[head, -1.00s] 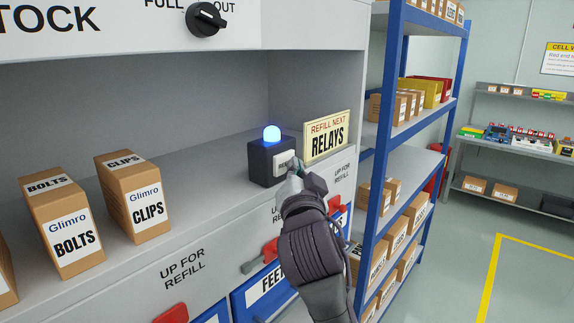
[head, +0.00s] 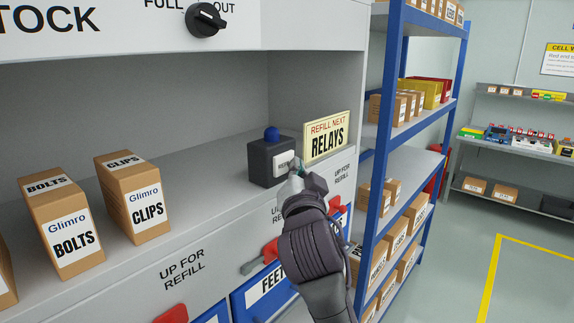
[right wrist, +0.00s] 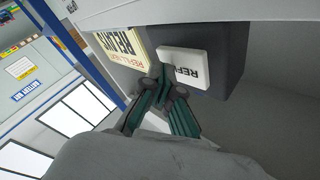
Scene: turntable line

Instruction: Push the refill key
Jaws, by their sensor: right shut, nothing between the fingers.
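The refill key is a white key (head: 284,161) on the front of a dark box (head: 262,165) standing on the grey shelf. A blue lamp (head: 272,133) on top of the box is unlit. In the right wrist view the white key (right wrist: 188,66) shows part of its lettering. My right gripper (head: 296,168) is shut and empty, its fingertips at the right edge of the key; in the right wrist view the fingertips (right wrist: 162,78) are close beside it. I cannot tell whether they touch. My left gripper is not in view.
A yellowish sign (head: 327,136) reading "REFILL NEXT RELAYS" stands right of the box. A bolts carton (head: 72,238) and a clips carton (head: 148,205) stand on the shelf to the left. A blue-framed rack (head: 383,190) stands to the right.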

